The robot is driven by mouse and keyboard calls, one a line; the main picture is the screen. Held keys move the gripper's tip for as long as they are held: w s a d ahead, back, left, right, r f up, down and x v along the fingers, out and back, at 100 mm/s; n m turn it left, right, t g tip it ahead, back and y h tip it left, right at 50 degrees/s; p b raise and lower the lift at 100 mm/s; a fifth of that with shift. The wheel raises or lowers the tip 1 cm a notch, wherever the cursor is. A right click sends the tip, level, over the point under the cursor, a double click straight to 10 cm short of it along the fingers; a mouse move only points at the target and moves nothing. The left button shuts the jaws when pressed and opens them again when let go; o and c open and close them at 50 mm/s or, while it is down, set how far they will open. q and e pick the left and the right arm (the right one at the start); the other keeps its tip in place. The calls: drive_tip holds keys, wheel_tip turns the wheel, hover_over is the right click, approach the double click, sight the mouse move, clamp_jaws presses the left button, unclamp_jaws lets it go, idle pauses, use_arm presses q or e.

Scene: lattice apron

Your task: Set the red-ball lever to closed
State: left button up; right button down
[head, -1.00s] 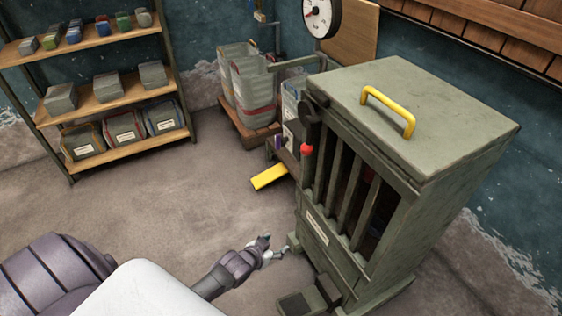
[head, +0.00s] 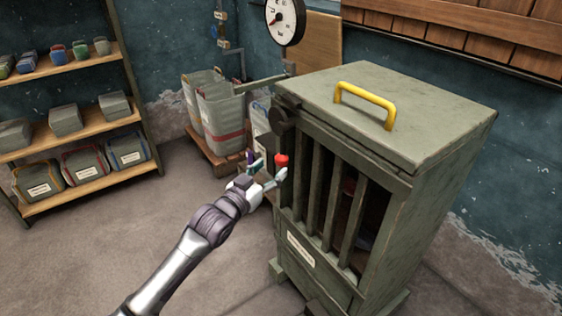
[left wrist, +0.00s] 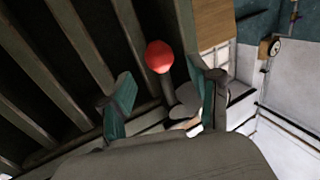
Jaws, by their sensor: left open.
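The red ball (head: 282,160) of the lever is at the left front edge of the green slatted cabinet (head: 440,125). A dark round pivot (head: 283,112) sits above it near the cabinet's top corner. My left gripper (head: 268,174) is at the ball, open, with its fingers near the ball's lower side. In the left wrist view the red ball (left wrist: 160,56) and its dark stem lie between the two teal fingertips (left wrist: 162,98), a little beyond them. I cannot tell whether a finger touches it. My right gripper is not in view.
A yellow handle (head: 365,102) stands on the cabinet top. Grey bins (head: 222,118) on a wooden pallet are behind, with a gauge (head: 285,20) on the wall. A shelf (head: 95,185) with boxes is at left. Floor left of my arm is clear.

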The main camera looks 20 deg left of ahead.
sight(278, 162)
use_arm(q)
drive_tip(key=b+x, duration=0.1)
drive_tip(key=x, duration=0.5)
drive_tip(key=shift+f, duration=0.1)
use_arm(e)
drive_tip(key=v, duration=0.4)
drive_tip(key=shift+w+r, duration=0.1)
use_arm(q)
drive_tip(key=shift+c, duration=0.3)
clamp_jaws()
